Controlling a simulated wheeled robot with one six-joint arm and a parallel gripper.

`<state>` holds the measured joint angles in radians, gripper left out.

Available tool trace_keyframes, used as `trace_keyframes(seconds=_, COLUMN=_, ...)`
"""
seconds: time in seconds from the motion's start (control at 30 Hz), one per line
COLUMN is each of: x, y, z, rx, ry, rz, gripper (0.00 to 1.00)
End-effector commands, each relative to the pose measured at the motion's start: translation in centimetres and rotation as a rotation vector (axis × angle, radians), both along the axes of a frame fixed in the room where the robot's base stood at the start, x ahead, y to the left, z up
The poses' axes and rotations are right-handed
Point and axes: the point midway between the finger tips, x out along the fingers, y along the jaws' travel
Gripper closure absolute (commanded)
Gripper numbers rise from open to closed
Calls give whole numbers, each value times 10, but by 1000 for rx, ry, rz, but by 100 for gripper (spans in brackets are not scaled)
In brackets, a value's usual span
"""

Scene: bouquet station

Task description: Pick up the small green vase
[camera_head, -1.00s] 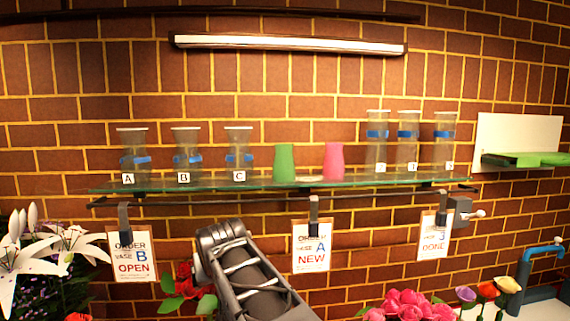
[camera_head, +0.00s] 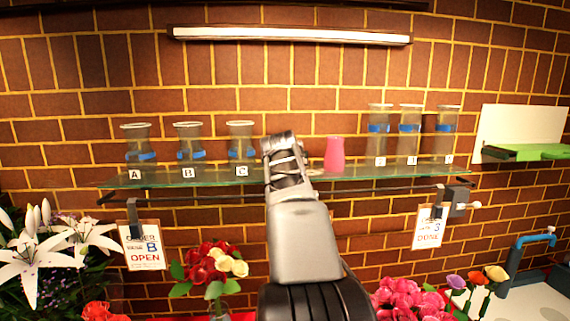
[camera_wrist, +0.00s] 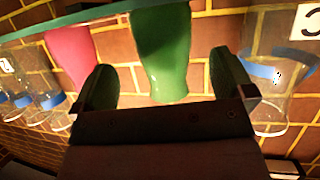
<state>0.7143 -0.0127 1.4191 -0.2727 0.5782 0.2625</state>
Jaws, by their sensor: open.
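The small green vase (camera_wrist: 163,52) is in the wrist view, standing on the glass shelf, which appears upside down there. My gripper (camera_wrist: 165,85) is open, with one finger on each side of the vase's line and the vase ahead between them. I cannot tell whether the fingers touch it. In the head view my gripper (camera_head: 284,150) and arm cover the vase, so it is hidden there.
A pink vase (camera_head: 334,155) stands close to the right on the glass shelf (camera_head: 225,179). A clear vase labelled C (camera_head: 240,143) stands close to the left. More clear vases fill both shelf ends. Order cards hang below; flowers (camera_head: 208,265) stand under the shelf.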

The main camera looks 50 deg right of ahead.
Motion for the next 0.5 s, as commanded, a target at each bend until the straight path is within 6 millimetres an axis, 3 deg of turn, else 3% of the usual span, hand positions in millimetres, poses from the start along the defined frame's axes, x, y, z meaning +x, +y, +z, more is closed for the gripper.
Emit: trace_keyframes(seconds=0.5, x=33, y=-34, z=-14, rx=1, ry=2, rz=0, gripper=0)
